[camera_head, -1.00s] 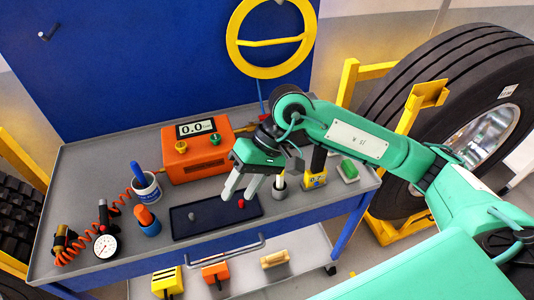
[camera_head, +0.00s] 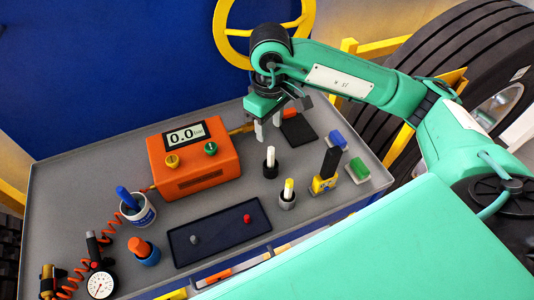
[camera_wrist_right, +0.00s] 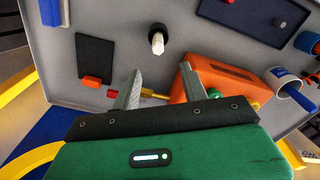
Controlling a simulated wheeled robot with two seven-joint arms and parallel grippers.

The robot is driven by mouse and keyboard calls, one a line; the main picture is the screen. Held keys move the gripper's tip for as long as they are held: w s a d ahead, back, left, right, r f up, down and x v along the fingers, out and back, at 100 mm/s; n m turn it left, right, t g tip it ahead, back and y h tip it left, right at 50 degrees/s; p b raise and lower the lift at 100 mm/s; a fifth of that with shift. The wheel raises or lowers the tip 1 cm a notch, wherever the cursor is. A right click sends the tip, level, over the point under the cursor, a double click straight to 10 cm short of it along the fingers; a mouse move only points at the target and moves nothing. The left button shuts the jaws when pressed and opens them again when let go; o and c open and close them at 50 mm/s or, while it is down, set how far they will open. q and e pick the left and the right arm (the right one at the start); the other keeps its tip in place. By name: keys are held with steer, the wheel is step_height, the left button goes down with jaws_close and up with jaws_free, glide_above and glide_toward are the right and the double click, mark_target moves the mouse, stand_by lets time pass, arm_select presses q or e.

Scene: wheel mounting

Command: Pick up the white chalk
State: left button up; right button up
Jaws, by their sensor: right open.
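The white chalk (camera_head: 270,155) stands upright in a small black holder (camera_head: 270,170) on the grey bench top. It also shows in the right wrist view (camera_wrist_right: 157,43), ahead of the fingers and roughly in line with the gap between them. My right gripper (camera_head: 268,124) is open and empty, just behind the chalk and above the bench; the fingers do not touch it. It also shows in the right wrist view (camera_wrist_right: 160,74). My left gripper is not in view.
An orange gauge box (camera_head: 194,158) stands left of the holder. A dark tray (camera_head: 222,233) lies in front. A black plate (camera_head: 299,130) lies behind, right.

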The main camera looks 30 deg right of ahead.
mark_target(270, 149)
steer(key=f, duration=0.4)
steer(key=shift+s+f+p, duration=0.25)
steer(key=shift+f+p, duration=0.15)
step_height(270, 149, down, 2)
steer(key=shift+w+f, duration=0.1)
steer(key=shift+f, duration=0.4)
steer(key=shift+f+p, duration=0.25)
steer(key=shift+p, duration=0.15)
steer(key=f, duration=0.2)
steer(key=f+p, duration=0.1)
steer(key=f, duration=0.1)
steer(key=shift+d, duration=0.2)
steer(key=shift+f, duration=0.25)
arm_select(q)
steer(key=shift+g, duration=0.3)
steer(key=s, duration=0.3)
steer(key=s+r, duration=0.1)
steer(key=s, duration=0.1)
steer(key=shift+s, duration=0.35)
arm_select(e)
jaws_close()
